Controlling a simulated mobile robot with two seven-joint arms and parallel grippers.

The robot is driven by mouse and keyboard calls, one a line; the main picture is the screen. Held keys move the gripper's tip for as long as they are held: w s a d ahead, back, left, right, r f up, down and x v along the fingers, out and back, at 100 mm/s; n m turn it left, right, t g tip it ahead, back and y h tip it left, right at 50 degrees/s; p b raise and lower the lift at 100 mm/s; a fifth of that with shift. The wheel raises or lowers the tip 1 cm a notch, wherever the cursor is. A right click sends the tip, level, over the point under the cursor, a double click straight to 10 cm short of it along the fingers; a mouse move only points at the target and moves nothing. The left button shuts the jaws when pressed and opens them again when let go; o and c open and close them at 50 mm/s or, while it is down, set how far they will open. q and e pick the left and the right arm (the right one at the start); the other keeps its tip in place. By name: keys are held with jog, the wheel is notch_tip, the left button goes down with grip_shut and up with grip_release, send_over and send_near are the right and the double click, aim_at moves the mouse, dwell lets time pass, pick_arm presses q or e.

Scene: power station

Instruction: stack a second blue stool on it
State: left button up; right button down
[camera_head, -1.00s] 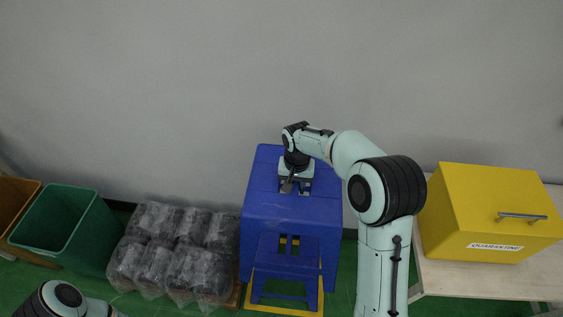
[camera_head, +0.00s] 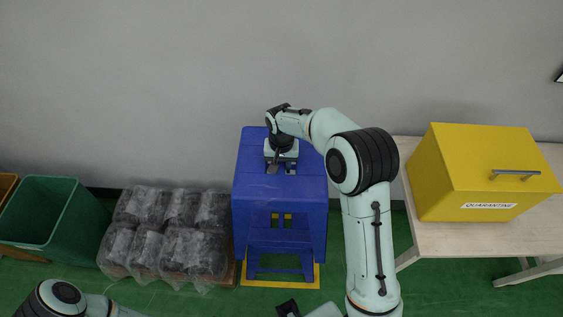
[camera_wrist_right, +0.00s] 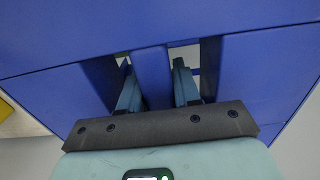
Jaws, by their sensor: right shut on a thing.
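A blue stool (camera_head: 280,198) with slots in its seat is in my right gripper (camera_head: 281,166). In the right wrist view, the fingers (camera_wrist_right: 157,92) go into two slots and close on the blue bar (camera_wrist_right: 151,73) between them. The lower blue stool (camera_head: 287,239) shows under the held one, within its legs, over a yellow floor marking (camera_head: 280,284). I cannot tell whether the two stools touch.
Plastic-wrapped dark bundles (camera_head: 165,238) stand on a pallet close to the stools' left, with a green bin (camera_head: 45,215) further left. A yellow quarantine box (camera_head: 487,172) sits on a pale table (camera_head: 455,238) to the right. A grey wall is behind.

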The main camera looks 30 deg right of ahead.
pick_arm(q)
notch_tip(320, 180, down, 12)
jog(key=f+b, duration=0.1)
jog(key=b, duration=1.2)
jog(key=w+a+f+n+t+y+b, duration=0.1)
jog(key=w+a+f+t+y+b, duration=0.1)
jog(key=w+a+f+t+b, duration=0.5)
pick_arm(e)
notch_tip(320, 180, down, 34)
jog(key=shift+w+r+b, duration=0.1)
jog(key=shift+r+b, duration=0.05)
jog(key=shift+b, duration=0.4)
pick_arm(q)
jog(key=shift+s+d+f+g+b, duration=0.1)
jog(key=shift+d+f+g+b, duration=0.1)
jog(key=shift+f+g, duration=0.55)
jog(key=shift+w+d+f+g+b, duration=0.1)
jog(key=shift+d+f+g+b, duration=0.1)
jog(key=shift+f+g, duration=0.55)
jog(key=shift+s+d+f+g+b, duration=0.1)
jog(key=shift+d+f+g+b, duration=0.1)
jog(key=shift+f+g, duration=0.5)
pick_arm(e)
jog(key=shift+f, duration=1.2)
pick_arm(q)
jog(key=shift+f, duration=0.1)
